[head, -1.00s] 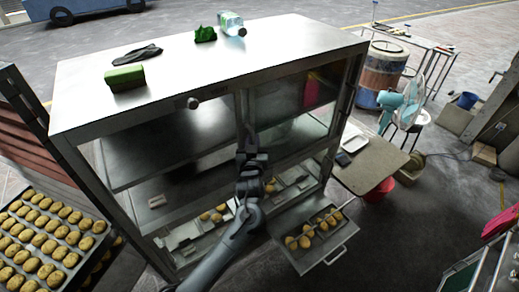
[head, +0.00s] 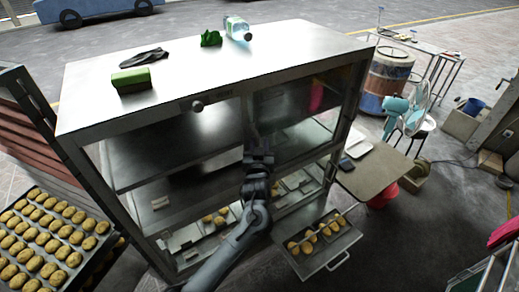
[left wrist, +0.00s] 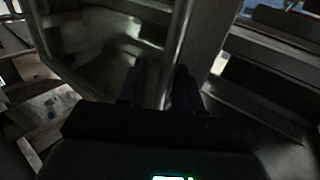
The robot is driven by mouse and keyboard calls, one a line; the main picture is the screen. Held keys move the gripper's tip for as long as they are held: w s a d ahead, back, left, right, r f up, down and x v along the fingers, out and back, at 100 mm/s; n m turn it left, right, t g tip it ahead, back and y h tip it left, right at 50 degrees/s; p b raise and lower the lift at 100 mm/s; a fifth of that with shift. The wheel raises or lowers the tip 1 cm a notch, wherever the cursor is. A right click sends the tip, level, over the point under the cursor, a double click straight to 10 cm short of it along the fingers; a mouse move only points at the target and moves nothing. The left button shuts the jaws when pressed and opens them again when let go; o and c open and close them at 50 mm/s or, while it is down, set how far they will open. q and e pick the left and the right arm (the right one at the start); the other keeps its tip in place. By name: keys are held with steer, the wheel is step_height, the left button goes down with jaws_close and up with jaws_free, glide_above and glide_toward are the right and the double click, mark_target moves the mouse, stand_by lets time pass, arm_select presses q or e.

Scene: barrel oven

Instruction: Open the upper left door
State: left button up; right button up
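The metal cabinet (head: 85,110) has an upper compartment. Its right half has a dark glass pane (head: 290,105); its left half shows the upper shelf (head: 150,155), and I cannot tell whether glass covers it. A vertical metal edge (head: 244,112) stands near the middle of the front. My left gripper (head: 258,148) is in front of this edge. In the left wrist view, its two dark fingers (left wrist: 160,80) are apart, with a thin metal bar (left wrist: 181,25) running between them. Whether they touch the bar is unclear. My right gripper is not in view.
A round knob (head: 197,105) sits on the cabinet's top front edge. Below, a pulled-out tray (head: 330,252) with buns juts forward. Trays of buns (head: 50,240) stand at the left. A green sponge (head: 131,80), cloths and a bottle (head: 238,28) lie on top.

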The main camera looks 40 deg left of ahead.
arm_select(q)
steer(key=b+v, duration=0.2)
steer(key=v, duration=0.8)
steer(key=shift+s+d, duration=0.25)
steer(key=shift+s, duration=0.05)
steer(key=s+f+m+g+h+p, duration=0.2)
steer(key=s+f+m+h+p, duration=0.2)
steer(key=s+f+p, duration=0.5)
steer(key=s+d+f+m+g+h, duration=0.1)
steer(key=s+d+m+g+h, duration=0.1)
steer(key=s+d, duration=0.4)
steer(key=s+d+f+m+g+h, duration=0.1)
steer(key=s+d+m+g+h, duration=0.2)
steer(key=s, duration=1.1)
steer(key=d+g+h, duration=0.1)
steer(key=d+g, duration=0.2)
steer(key=g, duration=0.1)
steer(key=shift+s+h, duration=0.3)
steer(key=shift+h, duration=0.1)
